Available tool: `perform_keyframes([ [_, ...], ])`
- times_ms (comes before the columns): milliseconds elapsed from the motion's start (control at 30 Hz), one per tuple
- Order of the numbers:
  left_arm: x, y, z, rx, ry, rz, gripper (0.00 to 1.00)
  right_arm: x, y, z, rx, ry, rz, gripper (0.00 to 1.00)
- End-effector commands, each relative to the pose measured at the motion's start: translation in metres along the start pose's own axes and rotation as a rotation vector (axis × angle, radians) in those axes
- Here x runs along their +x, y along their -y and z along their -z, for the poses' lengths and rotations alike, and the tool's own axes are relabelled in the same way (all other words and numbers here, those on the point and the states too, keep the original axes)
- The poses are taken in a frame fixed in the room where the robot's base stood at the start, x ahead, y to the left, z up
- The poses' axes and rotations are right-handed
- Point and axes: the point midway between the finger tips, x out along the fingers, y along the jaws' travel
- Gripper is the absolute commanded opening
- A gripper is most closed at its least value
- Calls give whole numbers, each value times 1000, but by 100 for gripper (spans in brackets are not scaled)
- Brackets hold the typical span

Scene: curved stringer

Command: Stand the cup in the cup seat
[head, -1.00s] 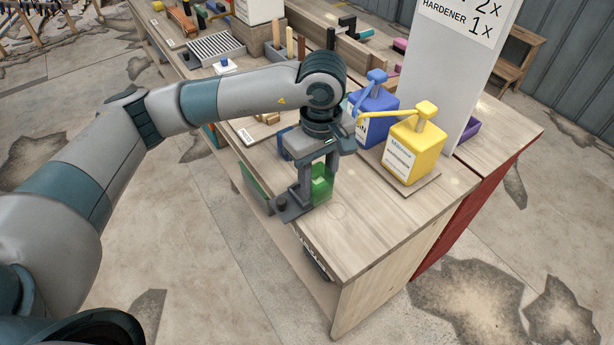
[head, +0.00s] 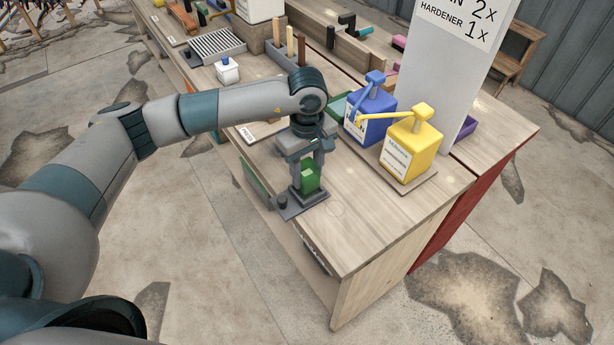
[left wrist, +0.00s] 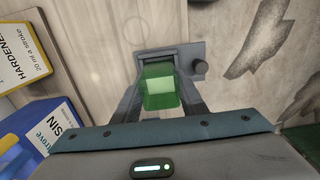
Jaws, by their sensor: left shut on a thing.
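The green cup (head: 310,177) is upright between the fingers of my left gripper (head: 307,174), which is shut on it. The cup seat (head: 300,203) is a dark grey plate with a round knob, at the near left edge of the bench top. The cup is over the seat's raised middle; I cannot tell whether its base touches. In the left wrist view the cup (left wrist: 160,88) shows between both fingers, in front of the seat plate (left wrist: 190,55). The cup hides part of the seat. My right gripper is not in view.
The yellow hardener pump (head: 412,148) and blue resin pump (head: 370,112) stand right of the gripper, beside a tall white panel (head: 445,75). A small white container with a blue top (head: 228,71) stands farther back. The near right bench top (head: 375,225) is clear.

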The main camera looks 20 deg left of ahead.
Motion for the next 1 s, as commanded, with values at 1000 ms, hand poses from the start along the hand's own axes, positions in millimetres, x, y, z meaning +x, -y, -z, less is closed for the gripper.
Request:
perform_keyframes([
  [1000,30,0,0,-1,0,1,57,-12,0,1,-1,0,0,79],
])
